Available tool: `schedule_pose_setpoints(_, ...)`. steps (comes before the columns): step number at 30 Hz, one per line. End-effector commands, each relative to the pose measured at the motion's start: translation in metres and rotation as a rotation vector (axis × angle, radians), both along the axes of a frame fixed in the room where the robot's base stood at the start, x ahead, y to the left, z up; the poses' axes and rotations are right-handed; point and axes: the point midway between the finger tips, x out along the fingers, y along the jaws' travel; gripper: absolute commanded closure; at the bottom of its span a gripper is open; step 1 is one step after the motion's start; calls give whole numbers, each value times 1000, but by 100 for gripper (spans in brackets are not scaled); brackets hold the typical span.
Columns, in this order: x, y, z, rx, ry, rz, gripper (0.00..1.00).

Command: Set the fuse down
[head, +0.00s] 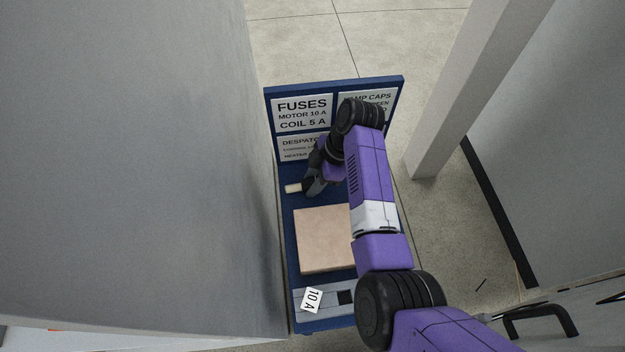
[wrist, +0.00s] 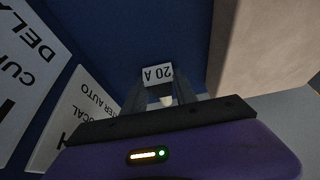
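The fuse (head: 293,188) is a small cream piece sticking out to the left of my gripper (head: 309,184), over the blue surface near the sign board in the head view. In the wrist view a white label reading 20 A (wrist: 157,72) sits between the two fingertips of my gripper (wrist: 160,92), with a pale bit of the fuse (wrist: 167,101) behind it. The fingers appear closed on its sides. Most of the fuse's body is hidden by the fingers. I cannot tell whether it touches the blue surface (head: 287,207) or hangs just above it.
A tan block (head: 325,240) lies close to my gripper. A grey strip with a 10 A label (head: 311,299) is at the front. The sign board (head: 302,112) stands behind. A grey cabinet wall (head: 130,150) is close on the left; a post (head: 470,85) stands right.

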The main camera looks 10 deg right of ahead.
Motion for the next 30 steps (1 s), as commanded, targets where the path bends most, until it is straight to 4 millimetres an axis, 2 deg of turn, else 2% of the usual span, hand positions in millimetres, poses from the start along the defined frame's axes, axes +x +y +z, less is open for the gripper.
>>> schedule_pose_setpoints(1,0,0,0,0,0,0,54)
schedule_pose_setpoints(2,0,0,0,0,0,0,50)
schedule_pose_setpoints(16,0,1,-2,0,-1,0,50)
schedule_pose_setpoints(27,1,-20,59,0,-3,-1,50)
schedule_pose_setpoints(30,0,-23,69,0,-3,-1,48)
